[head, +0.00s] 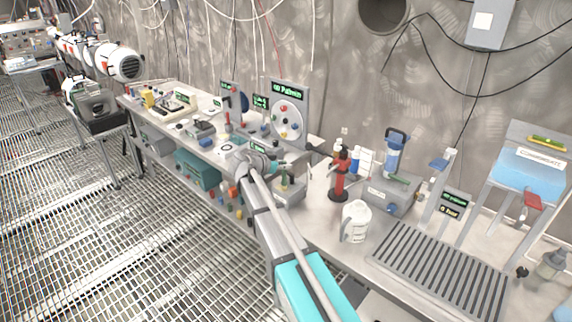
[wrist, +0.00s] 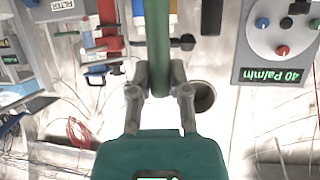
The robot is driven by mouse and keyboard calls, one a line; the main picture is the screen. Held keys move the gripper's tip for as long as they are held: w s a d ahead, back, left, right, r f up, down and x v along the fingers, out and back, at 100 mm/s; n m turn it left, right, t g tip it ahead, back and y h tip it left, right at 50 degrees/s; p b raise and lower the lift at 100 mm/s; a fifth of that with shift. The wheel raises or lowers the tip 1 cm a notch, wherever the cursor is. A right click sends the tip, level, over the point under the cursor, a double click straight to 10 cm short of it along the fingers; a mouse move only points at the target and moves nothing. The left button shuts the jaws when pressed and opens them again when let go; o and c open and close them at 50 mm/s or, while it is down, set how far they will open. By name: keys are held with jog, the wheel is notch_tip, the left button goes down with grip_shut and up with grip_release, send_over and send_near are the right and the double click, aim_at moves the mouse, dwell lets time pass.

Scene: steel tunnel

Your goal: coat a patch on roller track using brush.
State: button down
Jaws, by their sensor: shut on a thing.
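My gripper (wrist: 159,82) is shut on a green handle (wrist: 158,35), which I take to be the brush. The handle runs up out of the top of the wrist view, so its bristles are out of sight there. In the head view my gripper (head: 283,174) is above the middle of the bench, and the thing in it is too small to make out well. The roller track (head: 440,272), a dark slatted bed, lies on the bench at the front right, well apart from my gripper. I cannot make out a separate patch on it.
A white jug (head: 355,222) stands left of the track. Behind it are a red stand (head: 340,178) and a grey box (head: 388,196). A blue-topped rack (head: 528,172) is at the right. A dial panel (head: 288,117) stands behind my gripper. The air over the track looks clear.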

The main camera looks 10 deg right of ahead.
jog(key=shift+s+a, duration=0.75)
jog(key=shift+a, duration=0.25)
jog(key=shift+w+a+r, duration=0.1)
jog(key=shift+w+a, duration=0.25)
jog(key=shift+w, duration=0.15)
jog(key=shift+d, duration=0.1)
jog(key=shift+w+d, duration=0.6)
jog(key=shift+d, duration=0.2)
jog(key=shift+w+d, duration=0.55)
jog(key=shift+d, duration=0.2)
notch_tip(320, 180, up, 6)
jog(key=p, duration=0.6)
